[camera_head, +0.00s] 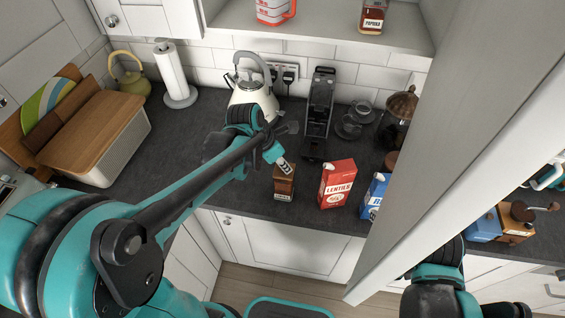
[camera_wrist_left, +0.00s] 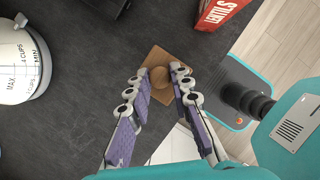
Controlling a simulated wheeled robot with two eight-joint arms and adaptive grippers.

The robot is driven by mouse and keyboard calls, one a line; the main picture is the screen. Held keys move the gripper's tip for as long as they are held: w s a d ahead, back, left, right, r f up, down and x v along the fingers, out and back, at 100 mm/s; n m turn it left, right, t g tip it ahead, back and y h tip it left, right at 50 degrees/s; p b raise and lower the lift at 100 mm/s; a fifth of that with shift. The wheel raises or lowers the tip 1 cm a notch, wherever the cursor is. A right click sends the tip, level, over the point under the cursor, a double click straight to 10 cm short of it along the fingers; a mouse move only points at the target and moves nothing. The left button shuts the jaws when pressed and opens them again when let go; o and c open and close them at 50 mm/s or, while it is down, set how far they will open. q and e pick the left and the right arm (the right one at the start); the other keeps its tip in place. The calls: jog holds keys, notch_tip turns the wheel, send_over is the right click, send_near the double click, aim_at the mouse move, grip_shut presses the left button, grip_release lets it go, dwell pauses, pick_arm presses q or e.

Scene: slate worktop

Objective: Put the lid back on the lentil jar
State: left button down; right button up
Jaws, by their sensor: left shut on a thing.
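The lentil jar (camera_head: 284,187) is a small brown square jar with a pale label, standing upright near the worktop's front edge. My left gripper (camera_head: 284,167) is directly above the jar's top. In the left wrist view, my left gripper (camera_wrist_left: 160,78) is shut on the round knob of the square wooden lid (camera_wrist_left: 157,54). The lid hides the jar's opening from above. I cannot tell whether the lid rests on the rim or hangs just above it. My right gripper is not in view; only part of my right arm shows at the bottom.
A red lentils box (camera_head: 337,184) stands just right of the jar, with a blue box (camera_head: 373,193) beyond it. A kettle (camera_head: 253,98) and a black coffee machine (camera_head: 319,110) stand behind. A large pale panel (camera_head: 465,160) blocks the right. Worktop left of the jar is clear.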

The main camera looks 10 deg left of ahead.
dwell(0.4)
pick_arm(q)
jog(key=c, duration=0.8)
grip_release()
jog(key=shift+r, duration=0.1)
jog(key=shift+r+p, duration=2.85)
jog(key=shift+r, duration=0.55)
grip_shut()
